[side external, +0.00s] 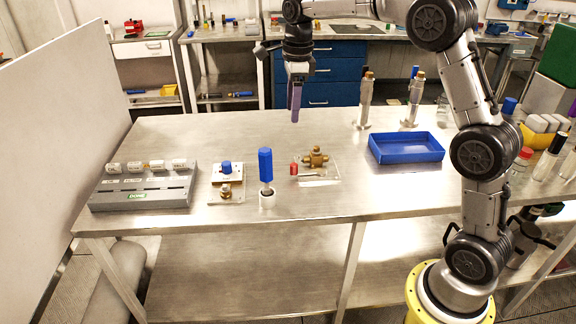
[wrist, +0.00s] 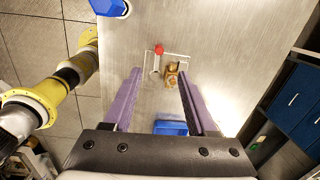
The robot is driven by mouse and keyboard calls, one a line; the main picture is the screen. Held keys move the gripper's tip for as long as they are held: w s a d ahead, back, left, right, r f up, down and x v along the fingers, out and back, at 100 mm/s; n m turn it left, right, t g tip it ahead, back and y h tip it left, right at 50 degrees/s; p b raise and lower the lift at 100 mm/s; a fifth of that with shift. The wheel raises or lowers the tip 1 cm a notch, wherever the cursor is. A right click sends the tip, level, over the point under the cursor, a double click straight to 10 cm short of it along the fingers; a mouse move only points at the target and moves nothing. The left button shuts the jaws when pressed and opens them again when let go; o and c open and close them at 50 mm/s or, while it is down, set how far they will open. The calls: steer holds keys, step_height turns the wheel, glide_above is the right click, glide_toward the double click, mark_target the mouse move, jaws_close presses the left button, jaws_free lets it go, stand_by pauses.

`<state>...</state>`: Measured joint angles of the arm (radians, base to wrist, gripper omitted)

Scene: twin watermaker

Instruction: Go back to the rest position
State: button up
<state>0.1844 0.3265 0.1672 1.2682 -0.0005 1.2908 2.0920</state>
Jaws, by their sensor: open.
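My gripper (side external: 295,104) hangs above the back part of the steel table (side external: 330,200), pointing down. Its purple fingers are spread apart and empty in the wrist view (wrist: 153,98). Below, on a clear plate, are a brass valve fitting (side external: 315,158) and a small red-topped item (side external: 294,168). They also show in the wrist view, the brass fitting (wrist: 171,76) and the red top (wrist: 159,50). The gripper touches nothing.
A blue-handled tool (side external: 265,166) stands upright in a holder. A plate with a blue knob (side external: 226,168), a grey rack of white cylinders (side external: 143,188), a blue tray (side external: 406,148) and two metal posts (side external: 365,100) share the table.

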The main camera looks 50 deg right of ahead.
steer(key=s+a+r+n+t, duration=0.1)
steer(key=s+a+r+n, duration=0.15)
steer(key=s, duration=0.35)
steer(key=s+a+r+n+t, duration=0.1)
steer(key=s+a+r+n, duration=0.2)
steer(key=s, duration=0.4)
steer(key=s+a+r+n+t, duration=0.1)
steer(key=s+a+r+n, duration=0.1)
steer(key=s+r+n, duration=0.3)
steer(key=s+a+f+n+t, duration=0.1)
steer(key=s+f+n, duration=1)
steer(key=s+n, duration=0.2)
steer(key=shift+a+n+t, duration=0.2)
steer(key=shift+n+t, duration=0.1)
steer(key=shift+n, duration=0.95)
